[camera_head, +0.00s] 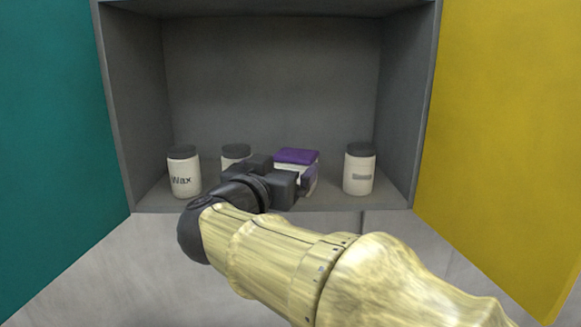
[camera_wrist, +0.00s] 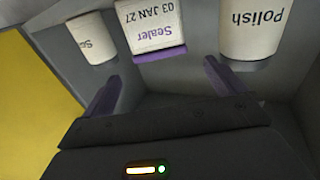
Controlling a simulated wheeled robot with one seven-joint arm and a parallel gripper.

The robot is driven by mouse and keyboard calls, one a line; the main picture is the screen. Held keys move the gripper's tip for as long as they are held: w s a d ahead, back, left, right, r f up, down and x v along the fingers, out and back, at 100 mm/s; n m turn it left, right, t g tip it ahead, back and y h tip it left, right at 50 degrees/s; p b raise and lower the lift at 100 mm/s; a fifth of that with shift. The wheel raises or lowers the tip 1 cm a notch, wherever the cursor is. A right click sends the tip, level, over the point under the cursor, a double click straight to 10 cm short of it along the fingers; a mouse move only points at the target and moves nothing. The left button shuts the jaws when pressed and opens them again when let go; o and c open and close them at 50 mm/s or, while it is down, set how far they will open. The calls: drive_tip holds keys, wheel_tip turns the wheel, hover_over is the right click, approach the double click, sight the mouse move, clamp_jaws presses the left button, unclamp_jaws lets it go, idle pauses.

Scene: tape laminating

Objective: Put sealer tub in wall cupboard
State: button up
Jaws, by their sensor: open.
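The sealer tub (camera_head: 296,156), white with a purple lid, is inside the grey wall cupboard (camera_head: 270,75). In the wrist view, which is upside down, the tub (camera_wrist: 150,28) shows its "Sealer 03 JAN 27" label. My gripper (camera_head: 265,183) is at the cupboard's front, before the tub, and hides its lower left part in the head view. In the wrist view the purple fingers of my gripper (camera_wrist: 160,85) are spread and empty. The tub appears just beyond the fingertips, with visible gaps to both. Its base contact is hard to see.
A Wax jar (camera_head: 184,172) stands at left, and a dark-lidded jar (camera_head: 236,153) behind my gripper. Another jar (camera_head: 359,169) stands at right. A Polish jar (camera_wrist: 254,25) flanks the tub in the wrist view. Teal (camera_head: 55,130) and yellow (camera_head: 505,130) doors stand open.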

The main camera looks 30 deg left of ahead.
drive_tip(key=s, duration=0.3)
drive_tip(key=s+b, duration=0.1)
drive_tip(key=shift+s+d, duration=0.3)
